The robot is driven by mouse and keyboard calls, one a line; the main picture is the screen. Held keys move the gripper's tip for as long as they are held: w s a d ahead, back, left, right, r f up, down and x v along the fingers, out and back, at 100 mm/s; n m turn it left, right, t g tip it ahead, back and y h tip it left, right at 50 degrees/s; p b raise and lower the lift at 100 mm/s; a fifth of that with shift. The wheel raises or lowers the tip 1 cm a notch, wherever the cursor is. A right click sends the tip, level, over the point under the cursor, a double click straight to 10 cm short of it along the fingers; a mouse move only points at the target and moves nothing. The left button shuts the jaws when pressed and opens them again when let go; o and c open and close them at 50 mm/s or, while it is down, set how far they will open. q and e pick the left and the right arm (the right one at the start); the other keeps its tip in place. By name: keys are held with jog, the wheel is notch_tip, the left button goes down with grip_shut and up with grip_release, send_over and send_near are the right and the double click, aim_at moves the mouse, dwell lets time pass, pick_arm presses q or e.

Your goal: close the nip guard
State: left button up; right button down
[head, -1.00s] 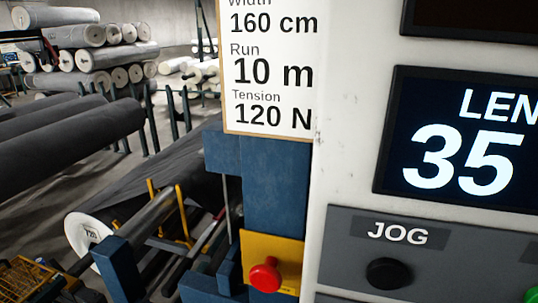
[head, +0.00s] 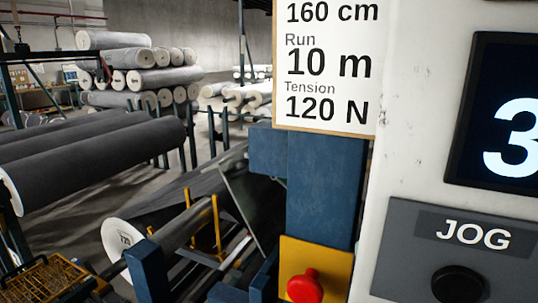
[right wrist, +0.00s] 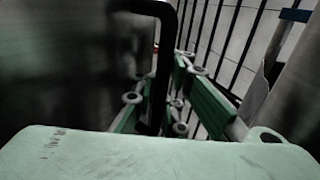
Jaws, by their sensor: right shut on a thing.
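A dark, see-through panel (head: 243,196), which looks like the nip guard, stands tilted behind the blue post in the head view, above the rollers. In the right wrist view a black bent handle (right wrist: 163,60) rises in front of a dark, blurred surface on the left. My right gripper (right wrist: 160,100), with green finger links and a pale body, is around the lower part of this handle and shut on it. The fingertips are partly hidden behind the handle. My left gripper is not in view.
A control cabinet with a display (head: 500,120) and a JOG button (head: 458,284) fills the right. A red button (head: 304,287) sits on a yellow plate beside it. A grey roll (head: 100,165) lies at left, with stacked rolls (head: 160,75) behind.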

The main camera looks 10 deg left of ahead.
jog(key=shift+a+f, duration=0.25)
jog(key=shift+f, duration=0.5)
jog(key=c, duration=2.1)
grip_release()
jog(key=shift+d+r, duration=0.1)
jog(key=shift+r, duration=0.05)
jog(key=shift+d+r, duration=0.1)
jog(key=shift+r, duration=0.15)
jog(key=v, duration=1.2)
